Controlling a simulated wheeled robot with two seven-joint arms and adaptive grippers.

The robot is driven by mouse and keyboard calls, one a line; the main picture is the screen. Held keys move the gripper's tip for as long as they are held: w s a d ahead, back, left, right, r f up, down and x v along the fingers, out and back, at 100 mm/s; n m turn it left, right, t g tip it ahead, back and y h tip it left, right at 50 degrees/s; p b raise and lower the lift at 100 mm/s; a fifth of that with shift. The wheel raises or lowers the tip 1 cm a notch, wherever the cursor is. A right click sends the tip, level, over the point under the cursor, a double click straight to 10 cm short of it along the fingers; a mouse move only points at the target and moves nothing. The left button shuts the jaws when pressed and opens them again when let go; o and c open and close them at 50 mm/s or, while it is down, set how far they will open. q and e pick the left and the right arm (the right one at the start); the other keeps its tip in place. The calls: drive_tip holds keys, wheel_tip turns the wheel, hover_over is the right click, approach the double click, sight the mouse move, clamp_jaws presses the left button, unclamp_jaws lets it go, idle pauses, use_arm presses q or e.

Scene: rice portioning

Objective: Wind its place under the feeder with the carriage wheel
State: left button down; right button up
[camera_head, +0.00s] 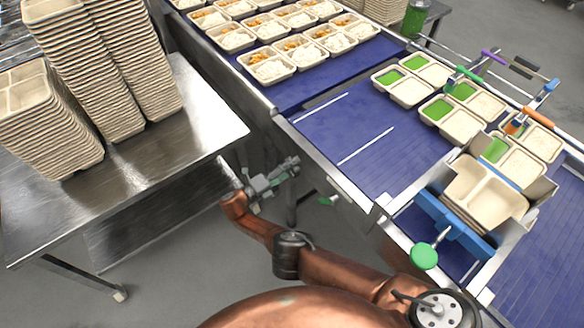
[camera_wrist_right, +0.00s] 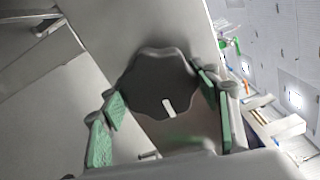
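The wheel (camera_wrist_right: 158,84) is a dark lobed knob with one white mark, pointing toward the lower right in the right wrist view. My right gripper (camera_wrist_right: 162,98) has its green-padded fingers on either side of the wheel, close to its rim. I cannot tell whether the pads press on it. In the head view my right gripper (camera_head: 285,174) is beside the near side of the conveyor, and the wheel cannot be made out. A blue-barred metal holder (camera_head: 453,226) with tan trays stands over the belt on the right; I cannot tell whether it is the feeder. My left gripper is not in view.
A blue conveyor (camera_head: 345,150) carries several tan trays (camera_head: 268,68) with food. A green round knob (camera_head: 424,256) sticks out near the holder. A steel table (camera_head: 190,130) with tall tray stacks (camera_head: 90,60) stands at left. Grey floor (camera_head: 190,270) is open between table and conveyor.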

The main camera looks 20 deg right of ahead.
drive_tip(key=o, duration=0.5)
drive_tip(key=shift+w+a, duration=0.1)
drive_tip(key=shift+a, duration=0.1)
